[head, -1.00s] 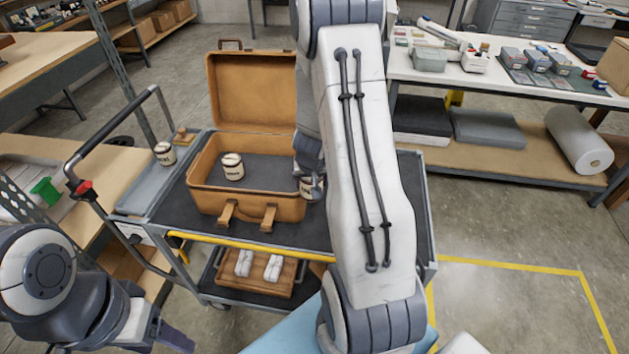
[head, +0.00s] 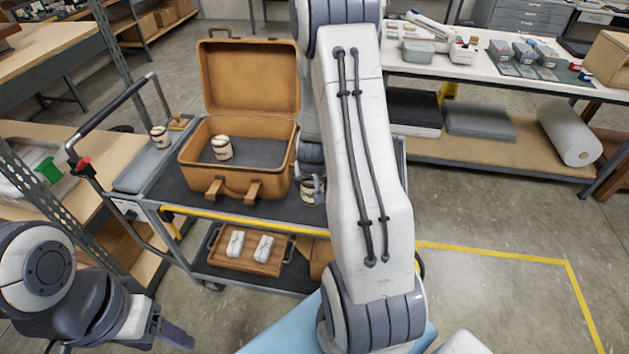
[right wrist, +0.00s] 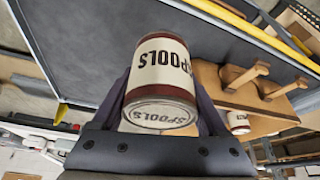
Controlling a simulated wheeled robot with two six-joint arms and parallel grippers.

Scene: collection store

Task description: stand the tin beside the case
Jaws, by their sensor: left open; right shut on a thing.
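A cream tin with dark red bands, lettered SPOOLS (right wrist: 165,70), is between the fingers of my right gripper (right wrist: 160,105), which is shut on it. In the head view the held tin (head: 307,194) shows just right of the open tan case (head: 226,184), partly hidden by my right gripper (head: 311,180). It looks roughly upright; I cannot tell whether it touches the cart top. The case (right wrist: 235,92) shows at the right in the right wrist view. My left gripper (head: 172,334) is open and empty at the lower left, away from the cart.
The case stands on a dark-topped cart (head: 235,211) with a yellow front edge. A similar tin (head: 221,148) is inside the case; another (head: 160,137) stands on the cart's left tray. A wooden tray (head: 249,260) with white bundles is on the lower shelf.

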